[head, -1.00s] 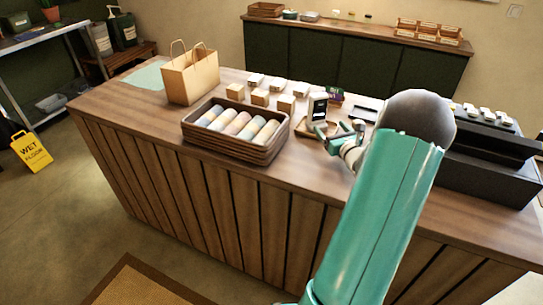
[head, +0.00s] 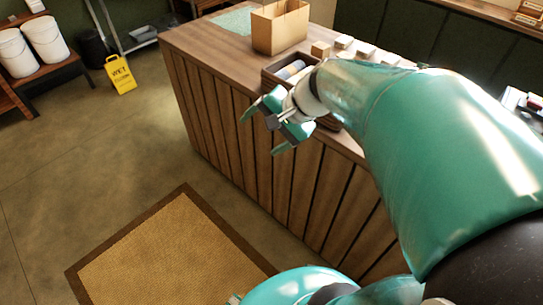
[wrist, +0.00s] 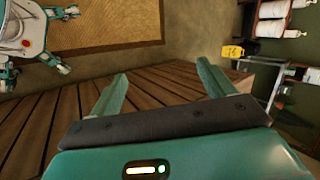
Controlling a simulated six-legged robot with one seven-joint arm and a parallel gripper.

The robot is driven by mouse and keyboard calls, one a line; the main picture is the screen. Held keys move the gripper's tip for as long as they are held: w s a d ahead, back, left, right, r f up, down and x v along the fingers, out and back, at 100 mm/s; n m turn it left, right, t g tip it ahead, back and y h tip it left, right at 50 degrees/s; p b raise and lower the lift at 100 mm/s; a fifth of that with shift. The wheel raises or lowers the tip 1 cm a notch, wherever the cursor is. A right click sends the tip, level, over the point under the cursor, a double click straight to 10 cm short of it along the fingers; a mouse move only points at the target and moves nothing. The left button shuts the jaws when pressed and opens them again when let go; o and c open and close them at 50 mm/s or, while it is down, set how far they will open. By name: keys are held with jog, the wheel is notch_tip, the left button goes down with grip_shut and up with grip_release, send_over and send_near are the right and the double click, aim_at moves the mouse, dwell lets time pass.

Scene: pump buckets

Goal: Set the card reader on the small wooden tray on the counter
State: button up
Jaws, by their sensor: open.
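My gripper (head: 262,132) is open in front of the counter (head: 205,36), over the floor side of its slatted front. Its two fingers (wrist: 162,72) are spread in the wrist view, with nothing between them. The wrist view looks across the wooden slats of the counter. I cannot see the card reader or the small wooden tray in either view now. My large teal arm covers the right part of the counter in the head view.
A paper bag (head: 280,28) and small boxes (head: 343,42) stand behind. A mat (head: 175,260), a yellow wet-floor sign (head: 120,75) and white buckets (head: 46,38) are around open floor.

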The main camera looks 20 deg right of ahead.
jog(key=s+a+r+n+h, duration=0.1)
jog(key=s+n+h, duration=0.1)
jog(key=s+n, duration=0.3)
jog(key=s+a+r+n+h, duration=0.1)
jog(key=s+n+h, duration=0.2)
jog(key=s+n, duration=0.2)
jog(key=shift+s+a+r+n, duration=0.25)
jog(key=shift+s+n, duration=0.05)
jog(key=shift+s, duration=0.3)
